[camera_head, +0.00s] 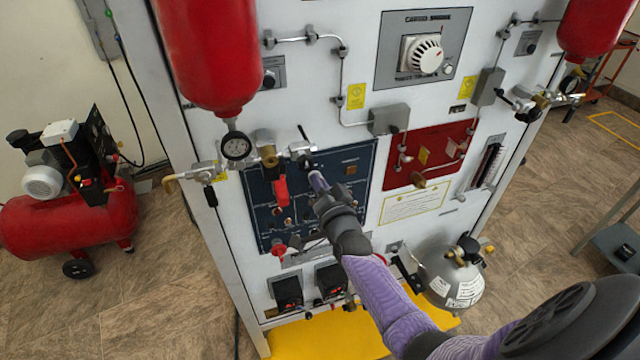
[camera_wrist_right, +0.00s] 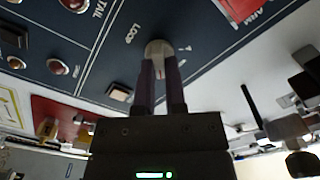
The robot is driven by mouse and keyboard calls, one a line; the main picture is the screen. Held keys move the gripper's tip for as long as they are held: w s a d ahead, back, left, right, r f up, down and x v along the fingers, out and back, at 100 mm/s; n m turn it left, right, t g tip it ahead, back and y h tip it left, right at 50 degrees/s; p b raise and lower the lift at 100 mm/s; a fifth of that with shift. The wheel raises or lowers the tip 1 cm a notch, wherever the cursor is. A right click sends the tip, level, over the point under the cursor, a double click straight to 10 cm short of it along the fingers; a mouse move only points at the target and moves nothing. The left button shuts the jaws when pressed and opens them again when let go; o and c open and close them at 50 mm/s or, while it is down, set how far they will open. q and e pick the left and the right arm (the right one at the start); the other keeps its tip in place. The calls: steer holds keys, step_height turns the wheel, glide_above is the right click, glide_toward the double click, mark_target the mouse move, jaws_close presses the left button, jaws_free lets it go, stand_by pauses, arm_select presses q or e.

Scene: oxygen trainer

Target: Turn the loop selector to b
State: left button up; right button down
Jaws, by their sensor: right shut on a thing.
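The loop selector (camera_wrist_right: 158,50) is a pale rounded knob on the dark blue panel (camera_head: 355,158), beside the printed word LOOP in the right wrist view. My right gripper (camera_wrist_right: 160,68) has both fingers closed on the knob, one on each side. In the head view my right gripper (camera_head: 318,182) reaches the blue panel and hides the knob. The small position marks near the knob are too blurred to read, so I cannot tell which one it points at. My left gripper is not in view.
Red cylinders (camera_head: 205,50) hang on the panel front, with a gauge (camera_head: 236,146) and valves just above the blue panel. A red lever (camera_head: 281,190) is left of my right gripper. A red panel (camera_head: 430,150) lies to the right. A grey tank (camera_head: 450,275) stands below.

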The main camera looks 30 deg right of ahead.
stand_by(0.5)
steer(key=c, duration=0.7)
jaws_free()
steer(key=shift+s, duration=0.15)
steer(key=p+v, duration=0.1)
steer(key=v, duration=0.8)
steer(key=shift+s, duration=0.35)
